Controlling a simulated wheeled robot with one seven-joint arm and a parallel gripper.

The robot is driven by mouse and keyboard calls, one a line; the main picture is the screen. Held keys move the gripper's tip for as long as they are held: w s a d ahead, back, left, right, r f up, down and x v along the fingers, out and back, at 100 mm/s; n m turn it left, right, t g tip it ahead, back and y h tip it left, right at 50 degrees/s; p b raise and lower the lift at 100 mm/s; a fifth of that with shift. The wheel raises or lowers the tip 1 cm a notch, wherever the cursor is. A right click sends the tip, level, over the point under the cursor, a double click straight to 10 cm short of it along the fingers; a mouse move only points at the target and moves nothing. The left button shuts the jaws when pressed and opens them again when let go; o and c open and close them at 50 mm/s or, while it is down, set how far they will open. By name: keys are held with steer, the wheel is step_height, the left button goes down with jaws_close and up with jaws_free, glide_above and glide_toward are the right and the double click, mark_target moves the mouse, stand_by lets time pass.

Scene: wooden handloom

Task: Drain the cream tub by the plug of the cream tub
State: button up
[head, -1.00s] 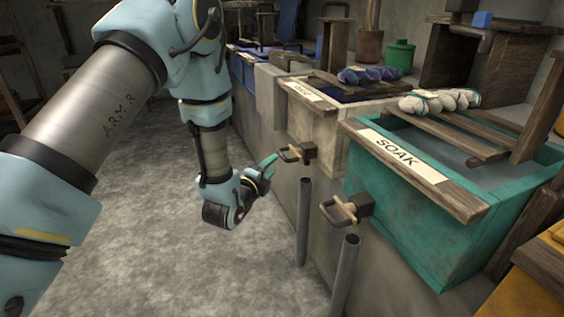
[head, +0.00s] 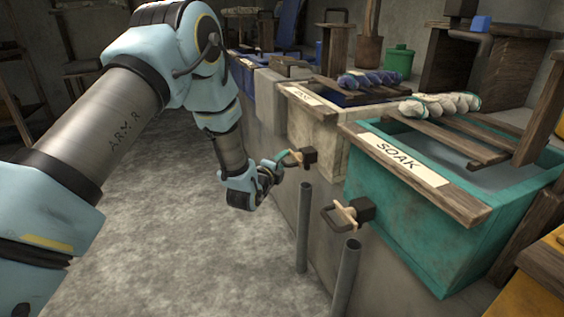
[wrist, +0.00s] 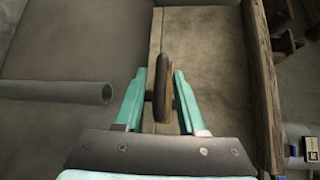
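The cream tub (head: 322,138) stands in the row of tubs behind the teal one, its front label partly readable. Its plug (head: 309,156) sticks out low on its front, a dark block with a loop handle. My gripper (head: 284,160) is at that handle. In the wrist view the plug's dark handle (wrist: 162,88) stands between the two teal fingers of my gripper (wrist: 160,88), with a gap visible on its left side. The fingers are open around it. The cream tub's wall (wrist: 210,45) fills the background there.
The teal SOAK tub (head: 405,225) with its own plug (head: 350,212) is nearer. Two upright grey pipes, one farther (head: 304,228) and one nearer (head: 346,275), stand below the plugs. A pipe (wrist: 55,92) also lies left of my fingers in the wrist view. The floor at left is clear.

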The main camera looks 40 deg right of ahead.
jaws_close()
